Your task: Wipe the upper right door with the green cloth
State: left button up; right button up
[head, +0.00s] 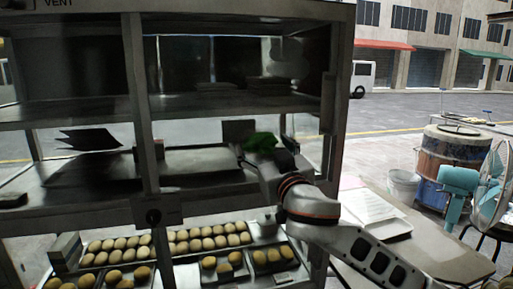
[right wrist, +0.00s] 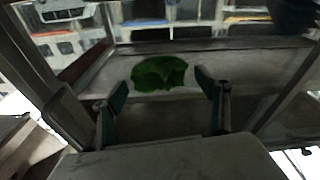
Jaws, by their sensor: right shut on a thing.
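The green cloth (head: 262,142) is a small crumpled piece at my right gripper (head: 264,156), in the right half of the metal cabinet. The right wrist view shows the cloth (right wrist: 160,73) between and just beyond the fingertips of my right gripper (right wrist: 162,89), which is shut on it. The fingers look well apart around the cloth. The upper right door's glass is hard to make out; the upper right section (head: 235,65) looks dark and see-through. I cannot tell whether the cloth touches glass. My left gripper is not in view.
The cabinet has a middle post (head: 140,100) and shelves. Trays of buns (head: 200,240) fill the lower level.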

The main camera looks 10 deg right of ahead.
aim_at(253, 137)
jog(key=shift+d, duration=1.1)
jog(key=shift+d+p, duration=0.55)
jog(key=shift+d, duration=0.8)
jog(key=shift+a+p, duration=0.85)
jog(key=shift+a, duration=1)
jog(key=shift+a+p, duration=0.3)
jog(key=shift+a, duration=0.45)
jog(key=shift+s+a+f+p, duration=0.1)
jog(key=shift+a+p, duration=0.45)
jog(key=shift+a, duration=2.75)
jog(key=shift+r+p, duration=1.1)
jog(key=shift+r, duration=0.25)
jog(key=shift+o, duration=0.2)
jog(key=shift+d+f, duration=0.1)
jog(key=shift+d, duration=0.25)
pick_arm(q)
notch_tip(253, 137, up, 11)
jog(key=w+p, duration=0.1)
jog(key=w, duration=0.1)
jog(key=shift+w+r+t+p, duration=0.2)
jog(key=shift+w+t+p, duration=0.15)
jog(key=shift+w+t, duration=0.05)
pick_arm(e)
jog(key=shift+d, duration=1.9)
jog(key=shift+c, duration=0.2)
